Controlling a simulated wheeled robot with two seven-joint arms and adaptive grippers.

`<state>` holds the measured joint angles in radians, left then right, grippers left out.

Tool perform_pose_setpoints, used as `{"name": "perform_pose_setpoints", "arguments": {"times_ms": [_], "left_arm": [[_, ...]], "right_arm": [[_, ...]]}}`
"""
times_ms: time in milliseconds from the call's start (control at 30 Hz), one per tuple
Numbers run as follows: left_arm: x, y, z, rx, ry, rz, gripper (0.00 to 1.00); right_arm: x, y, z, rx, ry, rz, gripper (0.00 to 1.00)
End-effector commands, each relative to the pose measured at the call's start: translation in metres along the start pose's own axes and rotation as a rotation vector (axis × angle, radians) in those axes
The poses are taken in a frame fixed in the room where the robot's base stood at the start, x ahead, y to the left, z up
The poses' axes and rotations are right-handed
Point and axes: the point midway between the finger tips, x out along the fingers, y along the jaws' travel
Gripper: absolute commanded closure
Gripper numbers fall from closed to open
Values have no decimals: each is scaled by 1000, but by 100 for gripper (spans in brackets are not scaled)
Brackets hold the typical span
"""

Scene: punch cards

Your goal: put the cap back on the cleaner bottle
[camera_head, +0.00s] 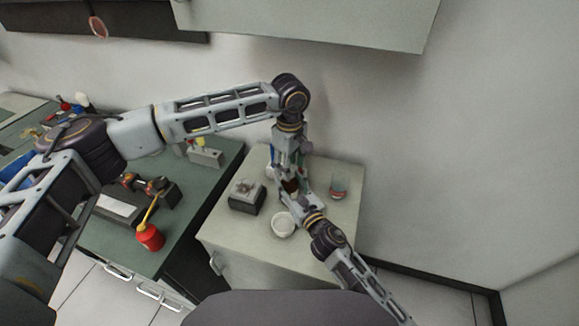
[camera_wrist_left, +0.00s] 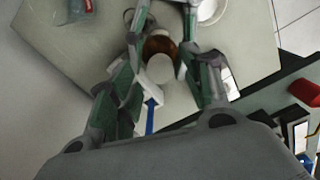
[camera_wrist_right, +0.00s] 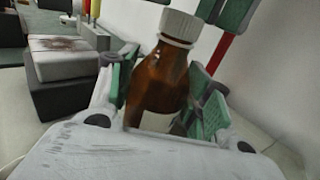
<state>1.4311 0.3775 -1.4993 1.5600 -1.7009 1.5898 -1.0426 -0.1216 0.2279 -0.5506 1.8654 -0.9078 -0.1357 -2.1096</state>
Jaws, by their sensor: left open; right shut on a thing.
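The brown cleaner bottle (camera_wrist_right: 157,85) stands between the fingers of my right gripper (camera_wrist_right: 165,100), which is shut on its body. The white cap (camera_wrist_right: 181,27) sits on top of the bottle's neck; whether it is screwed tight I cannot tell. My left gripper (camera_wrist_left: 163,62) is open above, with its fingers on either side of the cap (camera_wrist_left: 160,68); the brown bottle shows just behind the cap in the left wrist view (camera_wrist_left: 160,45). In the head view the bottle (camera_head: 289,186) is mostly hidden between my left gripper (camera_head: 290,170) and right gripper (camera_head: 298,194).
On the pale cabinet top (camera_head: 222,228) are a dark box with a grey top (camera_head: 247,195), a white bowl (camera_head: 284,224) and a clear cup with something red (camera_head: 338,187). A red oil can (camera_head: 150,237) stands on the green bench to the left. The wall is close behind.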

Motion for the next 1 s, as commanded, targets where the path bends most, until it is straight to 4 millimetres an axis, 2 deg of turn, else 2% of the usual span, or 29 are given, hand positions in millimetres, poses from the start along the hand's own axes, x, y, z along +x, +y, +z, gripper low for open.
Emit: {"name": "perform_pose_setpoints", "arguments": {"times_ms": [433,600,900,933,1000], "left_arm": [[-53,1,0,0,0,2,50],[-61,0,0,0,0,1,50],[-62,0,0,0,0,1,50],[-62,0,0,0,0,1,50],[-62,0,0,0,0,1,50]], "right_arm": [[0,0,0,0,0,0,100],[0,0,0,0,1,0,100],[0,0,0,0,0,0,100],[0,0,0,0,0,0,47],[0,0,0,0,0,0,38]]}}
